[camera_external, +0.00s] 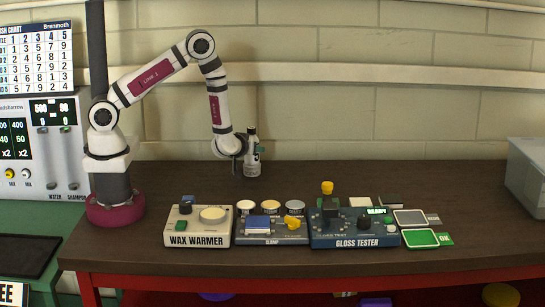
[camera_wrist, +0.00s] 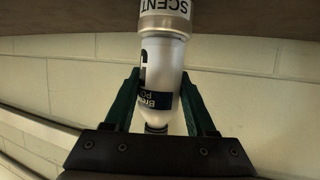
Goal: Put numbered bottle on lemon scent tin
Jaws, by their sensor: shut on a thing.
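The numbered bottle (camera_wrist: 163,72) is white with a dark label and a partly visible dark digit. My gripper (camera_wrist: 163,98) is shut on it, with one green finger on each side. In the external view, my gripper (camera_external: 244,149) holds the bottle (camera_external: 252,139) upright at the back of the table. A tin with a label reading "SCENT" (camera_wrist: 166,8) is directly under the bottle's base, and the two appear to meet. The tin (camera_external: 252,169) stands on the table in the external view. The rest of its label is out of frame, so I cannot read which scent.
A wax warmer (camera_external: 198,240), a clamp unit (camera_external: 271,240) with several small tins behind it, and a gloss tester (camera_external: 355,240) line the front of the brown table (camera_external: 400,180). A grey bin (camera_external: 525,175) is at the right. The table's back right is clear.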

